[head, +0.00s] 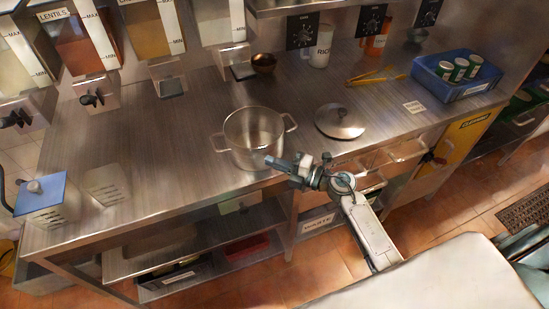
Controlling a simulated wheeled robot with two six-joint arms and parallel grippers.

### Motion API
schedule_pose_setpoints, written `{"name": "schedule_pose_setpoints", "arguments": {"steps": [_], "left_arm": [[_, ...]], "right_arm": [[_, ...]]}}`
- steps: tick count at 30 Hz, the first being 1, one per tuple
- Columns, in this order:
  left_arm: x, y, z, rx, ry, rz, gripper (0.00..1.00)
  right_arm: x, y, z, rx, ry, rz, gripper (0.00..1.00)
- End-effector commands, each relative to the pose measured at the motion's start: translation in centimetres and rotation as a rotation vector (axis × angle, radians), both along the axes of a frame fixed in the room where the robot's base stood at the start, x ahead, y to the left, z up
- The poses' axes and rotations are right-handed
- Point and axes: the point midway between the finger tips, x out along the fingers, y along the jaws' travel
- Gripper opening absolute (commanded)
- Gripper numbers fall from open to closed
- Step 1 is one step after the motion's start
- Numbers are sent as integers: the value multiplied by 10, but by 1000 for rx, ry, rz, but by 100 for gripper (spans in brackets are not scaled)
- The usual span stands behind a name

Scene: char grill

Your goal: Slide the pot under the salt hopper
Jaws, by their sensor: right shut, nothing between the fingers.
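The steel pot (253,130) stands upright and uncovered on the steel counter, with a loop handle on each side. My right gripper (271,161) is shut and empty at the pot's near right side, its tip overlapping the lower wall in the picture; I cannot tell whether they touch. A row of wall hoppers hangs at the upper left; one is labelled lentils (75,42). The labels of the others, such as the yellow-filled hopper (150,28) and the white-filled hopper (216,20), are out of frame, so I cannot tell which holds salt. My left gripper is not in view.
A lid (340,121) lies right of the pot. The counter left of the pot is largely clear.

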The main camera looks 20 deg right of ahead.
Motion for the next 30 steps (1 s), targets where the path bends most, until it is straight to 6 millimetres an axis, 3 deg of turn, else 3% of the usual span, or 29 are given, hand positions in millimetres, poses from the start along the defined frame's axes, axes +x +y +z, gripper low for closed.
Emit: {"name": "schedule_pose_setpoints", "arguments": {"steps": [14, 17, 30], "left_arm": [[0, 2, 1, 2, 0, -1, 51], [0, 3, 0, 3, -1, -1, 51], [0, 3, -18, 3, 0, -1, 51]], "right_arm": [[7, 0, 0, 1, -1, -1, 0], [21, 0, 0, 2, -2, -2, 0], [122, 1, -3, 1, -1, 0, 0]]}}
